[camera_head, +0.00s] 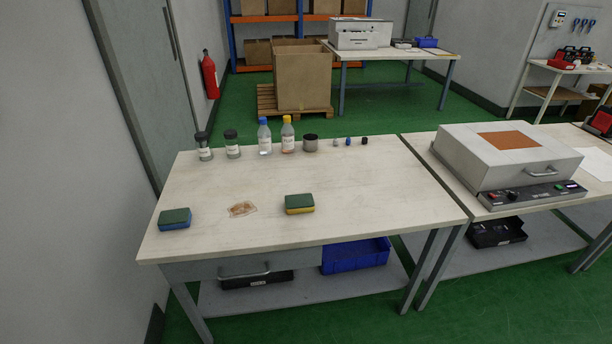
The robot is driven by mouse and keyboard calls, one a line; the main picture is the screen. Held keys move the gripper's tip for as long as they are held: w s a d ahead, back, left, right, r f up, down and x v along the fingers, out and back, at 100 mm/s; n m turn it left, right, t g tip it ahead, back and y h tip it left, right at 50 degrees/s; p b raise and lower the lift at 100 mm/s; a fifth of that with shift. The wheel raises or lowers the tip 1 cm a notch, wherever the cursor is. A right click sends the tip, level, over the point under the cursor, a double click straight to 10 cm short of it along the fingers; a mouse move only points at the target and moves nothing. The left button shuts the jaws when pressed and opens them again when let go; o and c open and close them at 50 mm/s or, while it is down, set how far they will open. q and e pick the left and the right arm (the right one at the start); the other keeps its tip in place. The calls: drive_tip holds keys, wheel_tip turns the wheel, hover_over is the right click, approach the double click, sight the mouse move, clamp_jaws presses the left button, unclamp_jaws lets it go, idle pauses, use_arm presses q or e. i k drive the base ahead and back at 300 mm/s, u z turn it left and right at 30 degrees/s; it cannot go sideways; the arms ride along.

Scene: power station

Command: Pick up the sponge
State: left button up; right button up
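Two sponges lie flat on the pale worktable (350,190). One sponge (175,219) has a dark green top and a blue lower layer, and lies near the table's left front corner. The other sponge (299,204) has a dark green top and a yellow lower layer, and lies near the middle of the front half. A small clear bag with orange-brown contents (242,209) lies between them. Neither of my grippers shows in the head view.
Several jars and bottles (264,136), a dark metal cup (310,143) and small parts stand along the table's back edge. A second table at right holds a grey machine (507,157). A blue bin (355,255) sits on the lower shelf. The right front tabletop is clear.

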sight(303, 203)
drive_tip(key=u, duration=0.05)
drive_tip(key=k, duration=0.65)
drive_tip(key=z, duration=0.75)
drive_tip(key=i, duration=1.35)
drive_tip(key=u, duration=0.2)
